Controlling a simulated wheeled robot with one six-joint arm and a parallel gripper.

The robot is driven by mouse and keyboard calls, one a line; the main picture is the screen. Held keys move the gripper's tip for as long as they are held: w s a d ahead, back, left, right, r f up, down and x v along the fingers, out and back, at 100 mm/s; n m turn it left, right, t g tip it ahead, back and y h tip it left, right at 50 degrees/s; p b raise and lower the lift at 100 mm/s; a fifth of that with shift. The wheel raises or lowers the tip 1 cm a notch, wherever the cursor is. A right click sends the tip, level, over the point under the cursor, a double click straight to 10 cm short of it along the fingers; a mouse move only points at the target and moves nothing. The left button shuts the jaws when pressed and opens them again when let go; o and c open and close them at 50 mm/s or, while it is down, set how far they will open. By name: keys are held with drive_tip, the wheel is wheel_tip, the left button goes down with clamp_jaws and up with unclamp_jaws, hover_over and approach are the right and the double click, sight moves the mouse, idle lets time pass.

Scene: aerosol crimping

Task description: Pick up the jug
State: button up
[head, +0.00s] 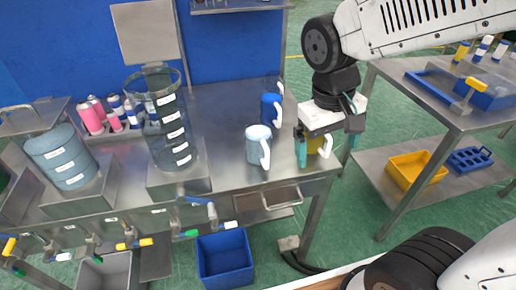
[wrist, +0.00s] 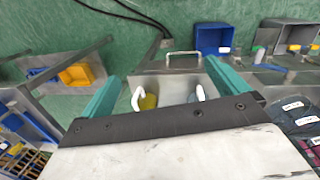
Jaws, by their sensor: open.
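Three jugs with white handles stand at the right end of the steel bench. The yellow jug (head: 313,145) is partly hidden behind my gripper (head: 325,152). The light blue jug (head: 257,138) stands left of it, and the dark blue jug (head: 268,108) is farther back. My gripper is open, with its teal fingers pointing down at the yellow jug. In the wrist view, the yellow jug (wrist: 149,102) shows between the fingers of my gripper (wrist: 165,78), nearer the left one. The light blue jug (wrist: 191,97) shows nearer the right finger. Contact cannot be told.
A tall clear cylinder (head: 170,130) and a grey-blue container (head: 62,158) stand on raised steel blocks to the left. Pink and blue cans are behind them. A blue bin (head: 225,258) is below the bench. A second table (head: 437,98) stands right, across open green floor.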

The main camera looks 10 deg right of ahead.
sight(261, 140)
drive_tip(key=w+a+f+m+t, duration=0.1)
drive_tip(key=w+a+f, duration=0.1)
drive_tip(key=w, duration=0.4)
drive_tip(key=w+a+f+m+t, duration=0.1)
drive_tip(key=w+a+f+t, duration=0.1)
drive_tip(key=w, duration=0.5)
drive_tip(key=w+a+f+m+t, duration=0.1)
drive_tip(key=w+a+f, duration=0.3)
drive_tip(key=w, duration=0.2)
drive_tip(key=shift+w+a+f, duration=0.1)
drive_tip(key=shift+w+a, duration=0.05)
drive_tip(key=shift+a, duration=0.1)
drive_tip(key=shift+w+a+m+t, duration=0.2)
drive_tip(key=shift+w+m+t, duration=0.05)
drive_tip(key=shift+m+t, duration=0.05)
drive_tip(key=shift+m, duration=0.3)
drive_tip(key=x, duration=0.7)
drive_tip(key=shift+w+a+f, duration=0.2)
drive_tip(key=shift+w, duration=0.25)
drive_tip(key=c, duration=1.5)
drive_tip(key=shift+r, duration=0.1)
